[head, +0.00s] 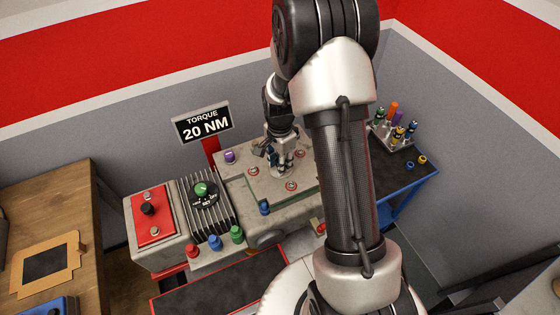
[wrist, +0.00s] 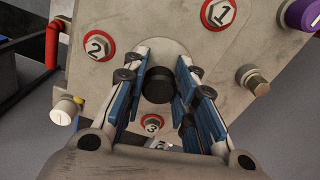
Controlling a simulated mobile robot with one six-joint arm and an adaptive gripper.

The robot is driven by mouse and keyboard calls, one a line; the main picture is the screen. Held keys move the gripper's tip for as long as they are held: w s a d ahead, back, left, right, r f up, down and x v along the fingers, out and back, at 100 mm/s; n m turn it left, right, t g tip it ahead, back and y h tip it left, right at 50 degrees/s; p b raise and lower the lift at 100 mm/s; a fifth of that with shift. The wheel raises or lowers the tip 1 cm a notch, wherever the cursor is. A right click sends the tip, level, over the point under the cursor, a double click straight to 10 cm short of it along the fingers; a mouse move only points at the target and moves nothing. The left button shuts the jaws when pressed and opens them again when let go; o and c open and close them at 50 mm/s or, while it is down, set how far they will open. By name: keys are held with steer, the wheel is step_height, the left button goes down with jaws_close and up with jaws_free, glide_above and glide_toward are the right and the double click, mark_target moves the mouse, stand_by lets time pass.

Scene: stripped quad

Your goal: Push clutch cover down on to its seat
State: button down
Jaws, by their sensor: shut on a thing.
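The clutch cover appears to be the grey plate with red-ringed, numbered bolts, seen in the head view (head: 268,188) and in the wrist view (wrist: 125,68). A black round knob (wrist: 158,85) stands at its middle on a paler round patch. My gripper (head: 284,168) points down over the plate. In the wrist view my gripper (wrist: 162,72) has its blue-padded fingers on both sides of the knob and is shut on it. The fingers hide part of the plate. I cannot tell whether a gap lies under the cover.
A torque sign (head: 203,122) stands behind the plate. A ribbed unit with a green dial (head: 204,191) and a red-topped box (head: 153,214) are at left. Coloured knobs (head: 215,242) stand in front. A rack of coloured tools (head: 395,130) is at right. My arm hides the plate's right side.

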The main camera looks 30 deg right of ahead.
steer(key=shift+f+b, duration=0.35)
steer(key=shift+f, duration=0.2)
steer(key=c, duration=1.2)
jaws_free()
steer(key=shift+r, duration=0.1)
step_height(320, 180, up, 12)
steer(key=shift+f, duration=0.1)
